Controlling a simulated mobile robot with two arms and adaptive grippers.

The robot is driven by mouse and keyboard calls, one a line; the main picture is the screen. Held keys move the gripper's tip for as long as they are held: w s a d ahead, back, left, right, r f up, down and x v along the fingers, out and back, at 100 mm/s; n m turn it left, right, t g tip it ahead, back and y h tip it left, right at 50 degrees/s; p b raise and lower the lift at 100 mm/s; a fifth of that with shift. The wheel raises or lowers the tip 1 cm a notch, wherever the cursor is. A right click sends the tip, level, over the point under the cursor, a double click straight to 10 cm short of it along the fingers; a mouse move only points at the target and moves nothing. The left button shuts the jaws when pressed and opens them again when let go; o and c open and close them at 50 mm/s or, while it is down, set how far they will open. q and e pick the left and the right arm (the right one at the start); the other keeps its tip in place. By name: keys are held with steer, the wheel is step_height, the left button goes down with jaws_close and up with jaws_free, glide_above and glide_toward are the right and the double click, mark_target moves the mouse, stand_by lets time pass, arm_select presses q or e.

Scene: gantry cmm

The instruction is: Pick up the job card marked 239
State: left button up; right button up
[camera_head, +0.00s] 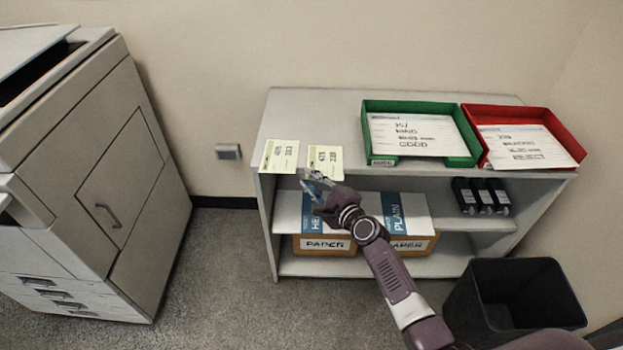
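Two pale yellow-green cards lie side by side at the front left of the shelf top, a left card (280,156) and a right card (326,158). Both carry printed numbers too small and blurred to read surely, so I cannot tell which is marked 239. My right gripper (316,178) is at the front edge of the right card, and its fingers overlap the card's lower edge in the picture. I cannot tell whether the fingers are open or closed on the card. My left gripper is not in view.
A green tray (475,157) and a red tray (566,138), both with printed sheets, stand right of the cards on the shelf unit (345,98). Paper boxes (325,244) and dark cartridges sit below. A black bin (515,270) stands front right, a copier (100,180) left.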

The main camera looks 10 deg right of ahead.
steer(key=shift+o, duration=0.8)
steer(key=shift+r, duration=0.2)
steer(key=v, duration=1.2)
steer(key=shift+o, duration=0.5)
